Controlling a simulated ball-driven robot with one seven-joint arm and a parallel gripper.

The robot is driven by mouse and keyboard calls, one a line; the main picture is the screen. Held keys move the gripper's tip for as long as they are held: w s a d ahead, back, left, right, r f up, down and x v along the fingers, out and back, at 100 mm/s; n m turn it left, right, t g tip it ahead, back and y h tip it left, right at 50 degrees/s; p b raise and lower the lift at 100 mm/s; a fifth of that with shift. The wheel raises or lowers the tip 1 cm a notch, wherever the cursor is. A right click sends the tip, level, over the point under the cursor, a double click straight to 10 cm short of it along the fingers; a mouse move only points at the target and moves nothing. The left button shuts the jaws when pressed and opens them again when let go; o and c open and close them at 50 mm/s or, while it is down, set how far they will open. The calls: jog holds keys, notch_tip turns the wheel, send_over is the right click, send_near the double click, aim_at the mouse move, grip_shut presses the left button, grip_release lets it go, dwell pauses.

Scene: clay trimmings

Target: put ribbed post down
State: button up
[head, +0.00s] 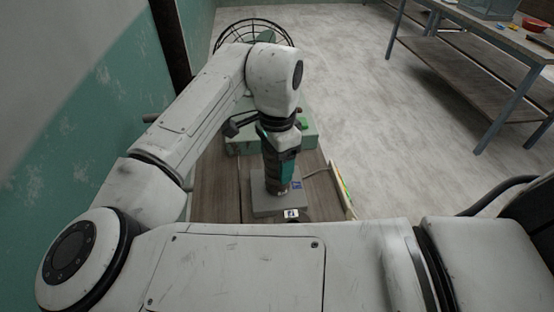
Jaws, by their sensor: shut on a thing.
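My gripper (279,188) points down over the wooden bench top, below the wrist of my arm. The fingertips are small and partly hidden in this view. A flat grey slab (262,207) lies on the bench directly under the gripper. I cannot tell whether the post touches the slab.
The wooden bench (216,192) has a green box (242,144) toward its far end and a wire-caged fan (226,33) behind. Another table (480,62) stands far right, with open floor between.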

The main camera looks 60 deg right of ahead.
jog(key=shift+f, duration=0.15)
jog(key=o, duration=1.5)
notch_tip(320, 180, up, 12)
jog(key=shift+r, duration=0.2)
